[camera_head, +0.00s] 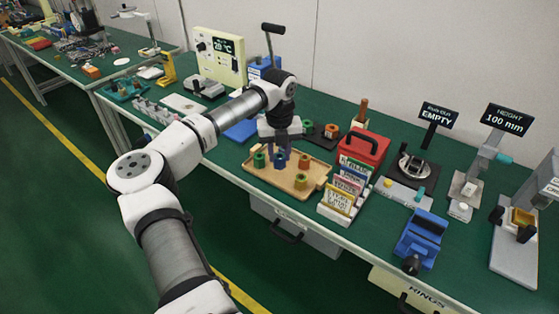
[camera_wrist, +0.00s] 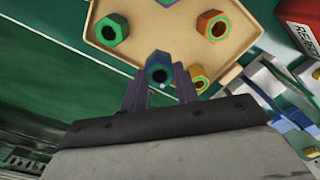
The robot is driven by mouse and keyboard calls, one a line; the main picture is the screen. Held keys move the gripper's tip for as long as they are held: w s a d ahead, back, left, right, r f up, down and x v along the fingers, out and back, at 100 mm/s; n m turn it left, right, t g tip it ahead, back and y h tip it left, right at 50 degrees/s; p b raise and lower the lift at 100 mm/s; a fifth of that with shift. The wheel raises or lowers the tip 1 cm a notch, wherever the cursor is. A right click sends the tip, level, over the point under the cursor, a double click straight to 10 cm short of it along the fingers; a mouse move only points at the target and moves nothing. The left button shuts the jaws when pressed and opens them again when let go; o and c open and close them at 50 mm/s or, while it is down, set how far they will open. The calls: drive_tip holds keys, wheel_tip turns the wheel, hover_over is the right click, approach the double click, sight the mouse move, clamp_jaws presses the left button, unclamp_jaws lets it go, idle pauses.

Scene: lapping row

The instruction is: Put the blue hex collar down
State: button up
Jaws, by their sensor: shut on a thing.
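My gripper (camera_head: 280,152) is shut on the blue hex collar (camera_wrist: 158,73), whose hole faces the wrist camera between the two fingertips. In the head view the blue collar (camera_head: 280,161) hangs low over the wooden tray (camera_head: 270,176); I cannot tell whether it touches the tray. The tray also shows in the wrist view (camera_wrist: 172,42). A green collar (camera_head: 259,160) stands at the tray's left.
A card rack (camera_head: 346,191) and a red toolbox (camera_head: 364,148) stand right of the tray. A dark plate with small parts (camera_head: 318,137) lies behind it. A blue vise (camera_head: 421,239) is farther right. Bare tray surface shows between the collars.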

sight(279, 162)
drive_tip(key=shift+f, duration=1.85)
drive_tip(key=shift+f, duration=0.15)
drive_tip(key=o, duration=1)
drive_tip(key=shift+c, duration=0.2)
